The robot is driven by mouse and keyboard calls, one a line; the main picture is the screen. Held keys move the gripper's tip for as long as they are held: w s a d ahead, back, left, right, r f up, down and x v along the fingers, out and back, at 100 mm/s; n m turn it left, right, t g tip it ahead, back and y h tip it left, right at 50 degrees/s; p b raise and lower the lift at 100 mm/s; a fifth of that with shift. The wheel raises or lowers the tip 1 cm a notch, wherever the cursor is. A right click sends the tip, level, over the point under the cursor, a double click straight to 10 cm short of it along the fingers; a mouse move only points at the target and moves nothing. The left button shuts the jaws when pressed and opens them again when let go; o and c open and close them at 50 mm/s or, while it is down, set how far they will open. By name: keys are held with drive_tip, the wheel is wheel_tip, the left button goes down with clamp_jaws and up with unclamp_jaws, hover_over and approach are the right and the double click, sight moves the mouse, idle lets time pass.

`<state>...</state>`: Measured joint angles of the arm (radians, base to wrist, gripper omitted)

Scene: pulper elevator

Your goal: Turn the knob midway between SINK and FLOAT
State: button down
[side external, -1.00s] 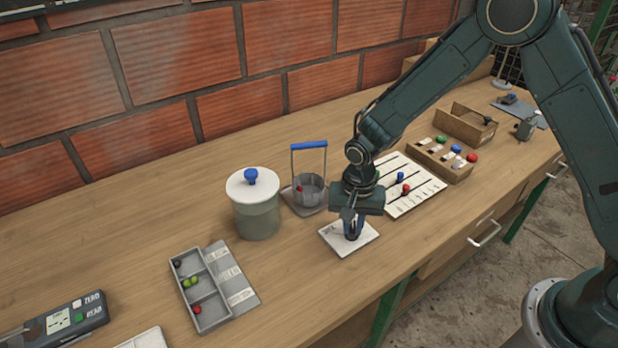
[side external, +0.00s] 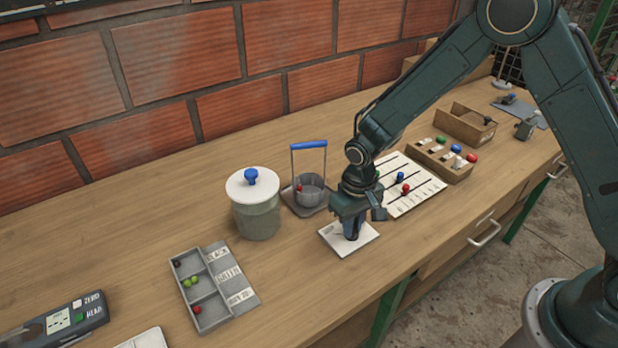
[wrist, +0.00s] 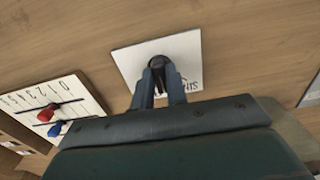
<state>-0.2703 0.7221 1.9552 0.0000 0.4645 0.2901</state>
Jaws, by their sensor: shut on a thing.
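The white plate (side external: 362,240) lies flat on the bench, below my gripper. The dark knob (wrist: 158,63) stands on this plate (wrist: 190,50) and shows between my fingertips in the wrist view. My gripper (side external: 351,230) points straight down and is shut on the knob; it also shows in the wrist view (wrist: 158,85). Part of the plate's lettering shows beside the right finger in the wrist view. The rest of the lettering and the knob's pointing direction are hidden or too small to read.
A slider board (side external: 425,193) with red and blue knobs lies to the right. A wire-handled basket (side external: 310,190) and a lidded jar (side external: 257,215) stand to the left. A sorting tray (side external: 210,305) with small balls lies front left. Bare wood surrounds the plate.

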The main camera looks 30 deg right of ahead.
idle(0.4)
drive_tip(key=c, duration=1.4)
unclamp_jaws()
drive_tip(key=shift+r, duration=0.15)
wheel_tip(320, 180, up, 14)
drive_tip(key=shift+f, duration=0.2)
